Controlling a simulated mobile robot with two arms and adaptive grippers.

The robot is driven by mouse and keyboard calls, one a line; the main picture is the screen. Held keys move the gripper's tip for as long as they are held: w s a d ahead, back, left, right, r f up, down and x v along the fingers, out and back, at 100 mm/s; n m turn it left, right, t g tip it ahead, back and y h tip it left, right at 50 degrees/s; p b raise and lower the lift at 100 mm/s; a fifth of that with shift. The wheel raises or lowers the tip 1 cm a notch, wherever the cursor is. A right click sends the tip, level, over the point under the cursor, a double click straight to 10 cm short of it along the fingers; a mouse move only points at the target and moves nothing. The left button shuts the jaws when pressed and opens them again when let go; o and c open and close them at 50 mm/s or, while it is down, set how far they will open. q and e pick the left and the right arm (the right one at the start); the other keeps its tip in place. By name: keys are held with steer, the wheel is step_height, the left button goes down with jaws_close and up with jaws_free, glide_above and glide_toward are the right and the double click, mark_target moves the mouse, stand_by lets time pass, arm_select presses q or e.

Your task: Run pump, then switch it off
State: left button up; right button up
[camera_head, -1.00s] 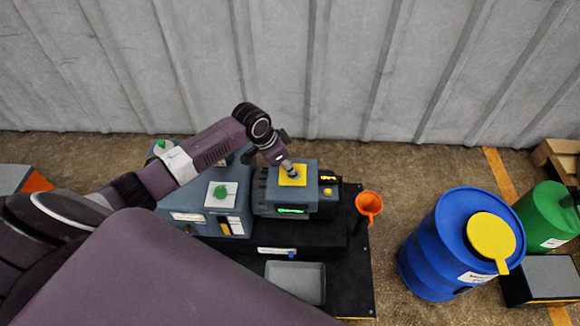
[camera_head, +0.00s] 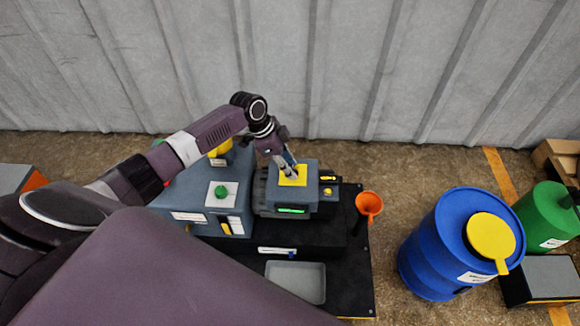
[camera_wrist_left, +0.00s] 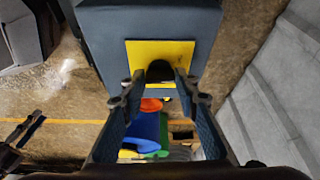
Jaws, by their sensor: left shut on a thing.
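The grey-blue pump box (camera_head: 285,199) stands on a black base, with a yellow plate (camera_head: 300,181) on top and a lit green strip (camera_head: 292,210) on its front. My left gripper (camera_head: 289,171) points down at this plate. In the left wrist view, a dark rounded knob (camera_wrist_left: 160,70) stands at the edge of the yellow plate (camera_wrist_left: 150,50). The fingers of my left gripper (camera_wrist_left: 160,88) are on either side of this knob and shut on it. The knob is mostly hidden by the fingers in the head view.
A green knob (camera_head: 221,191) on a white plate sits on the unit to the left. An orange funnel (camera_head: 369,204) and blue drum (camera_head: 440,256) stand to the right. A grey tray (camera_head: 296,281) lies in front. A ribbed wall (camera_head: 330,70) closes off the back.

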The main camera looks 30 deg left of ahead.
arm_select(q)
steer(key=m+b, duration=0.1)
steer(key=m, duration=0.1)
steer(key=m+g+b, duration=0.2)
steer(key=m, duration=0.1)
steer(key=shift+w+f+m+h, duration=0.1)
steer(key=shift+w+m+h, duration=0.2)
steer(key=shift+m+g+b, duration=0.4)
steer(key=shift+m+b, duration=0.1)
steer(key=shift+m, duration=0.1)
arm_select(e)
steer(key=w+v, duration=0.1)
steer(key=v, duration=0.9)
steer(key=shift+d+r+t, duration=0.15)
steer(key=shift+r+t, duration=0.25)
steer(key=shift+r, duration=0.15)
arm_select(q)
steer(key=o, duration=1.1)
steer(key=shift+o, duration=0.2)
arm_select(e)
steer(key=shift+w, duration=0.1)
arm_select(q)
steer(key=v, duration=1.2)
